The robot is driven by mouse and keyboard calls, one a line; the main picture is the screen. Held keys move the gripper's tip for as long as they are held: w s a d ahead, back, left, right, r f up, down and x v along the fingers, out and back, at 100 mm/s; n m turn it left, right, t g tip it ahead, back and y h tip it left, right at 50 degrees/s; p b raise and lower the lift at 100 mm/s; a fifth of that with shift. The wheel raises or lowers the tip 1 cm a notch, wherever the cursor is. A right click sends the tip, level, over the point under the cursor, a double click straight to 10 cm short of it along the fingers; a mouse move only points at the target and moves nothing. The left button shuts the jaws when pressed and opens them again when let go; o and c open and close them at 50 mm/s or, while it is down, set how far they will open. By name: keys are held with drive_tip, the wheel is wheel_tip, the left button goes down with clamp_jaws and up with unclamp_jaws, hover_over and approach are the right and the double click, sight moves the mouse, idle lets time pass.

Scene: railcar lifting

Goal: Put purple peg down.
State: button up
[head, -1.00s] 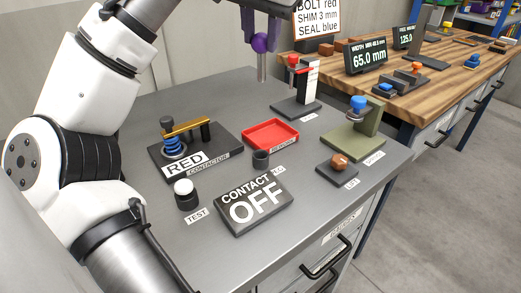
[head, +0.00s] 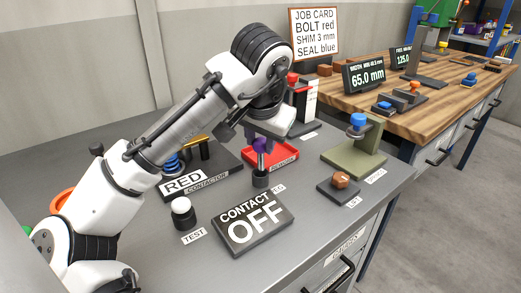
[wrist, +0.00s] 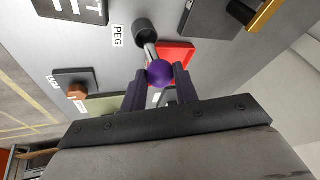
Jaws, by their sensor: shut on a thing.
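The purple peg has a round purple head (head: 262,145) on a grey metal shaft. My gripper (head: 262,140) is shut on this head, with the shaft pointing down. The dark cylindrical peg holder (head: 261,179) stands right under it, by a label reading PEG. In the wrist view the purple head (wrist: 160,72) sits between my two fingers, and the shaft's lower end meets the mouth of the dark holder (wrist: 145,32). How deep the shaft is inside the holder I cannot tell.
A red tray (head: 284,160) lies just behind the holder. The CONTACT OFF sign (head: 252,222) is in front. The RED contactor block (head: 190,183) is at left, a white-topped TEST button (head: 182,208) nearer. A brown knob (head: 340,180) and green stand (head: 355,153) are at right.

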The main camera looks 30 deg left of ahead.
drive_tip(key=shift+f, duration=1.25)
drive_tip(key=o, duration=1)
drive_tip(key=v, duration=1.2)
